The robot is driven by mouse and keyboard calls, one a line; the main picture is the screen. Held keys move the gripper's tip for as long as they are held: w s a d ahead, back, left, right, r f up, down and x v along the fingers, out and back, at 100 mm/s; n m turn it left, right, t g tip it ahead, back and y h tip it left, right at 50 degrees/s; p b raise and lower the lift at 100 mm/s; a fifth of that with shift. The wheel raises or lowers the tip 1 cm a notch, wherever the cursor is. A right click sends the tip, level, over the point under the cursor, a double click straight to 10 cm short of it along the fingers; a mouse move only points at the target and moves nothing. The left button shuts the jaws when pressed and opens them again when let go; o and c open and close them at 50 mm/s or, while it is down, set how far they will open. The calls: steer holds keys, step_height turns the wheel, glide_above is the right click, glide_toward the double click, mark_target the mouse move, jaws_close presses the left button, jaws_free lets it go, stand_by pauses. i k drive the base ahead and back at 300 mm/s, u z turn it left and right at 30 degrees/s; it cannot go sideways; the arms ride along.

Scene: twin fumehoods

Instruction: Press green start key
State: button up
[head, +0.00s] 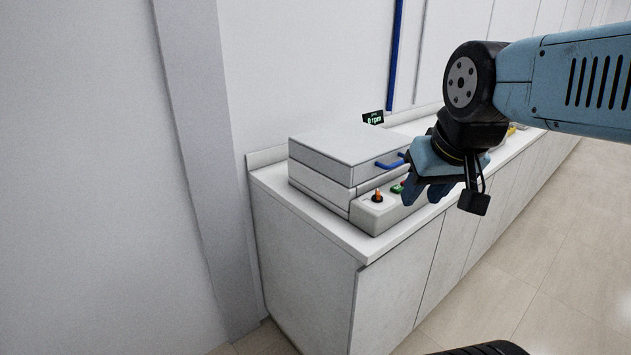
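The green start key (397,188) is a small green patch on the sloped front panel of a white lidded machine (345,160) on the counter. It lies right of an orange-topped knob (377,196). A bit of red shows beside the green key, close to my gripper. My gripper (424,192) is blue and points down, just right of the green key in the picture. Its fingers cover the right end of the panel. I cannot tell whether it touches the panel or how far apart the fingers are. Nothing is visible held in it.
The machine's lid is down, with a blue handle (390,162) on its front. A small display (373,118) behind it reads 0 rpm. The white counter (290,195) runs away to the right, with a yellow item (511,131) farther along. A wall stands left; the floor at right is clear.

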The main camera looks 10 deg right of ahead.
mark_target(397, 188)
steer(key=z, duration=0.65)
steer(key=i, duration=0.15)
steer(key=u, duration=2.5)
steer(key=k, duration=1.35)
steer(key=z, duration=1.25)
steer(key=i, duration=1)
steer(key=z, duration=0.05)
